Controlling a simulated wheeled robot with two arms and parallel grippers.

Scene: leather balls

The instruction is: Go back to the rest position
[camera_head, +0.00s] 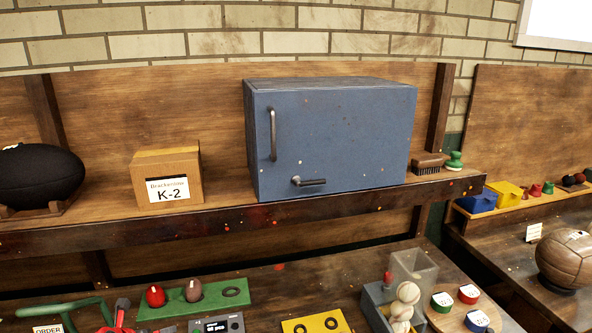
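Neither of my grippers shows in the head view, and no part of my arms can be made out. A blue cabinet (345,140) with a vertical handle on its front and a dark latch lever low down stands on the wooden shelf (230,222). Its front door looks shut. A cardboard box (167,172) labelled K-2 stands to its left. A black oval ball (38,177) rests on a wooden stand at the far left of the shelf.
Below, the workbench holds a green board (210,299) with two egg-shaped balls, a yellow plate (315,323), a crate with pale balls (404,303) and a round wooden tray (450,318) with coloured tins. A brown ball (566,258) sits on the right-hand bench.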

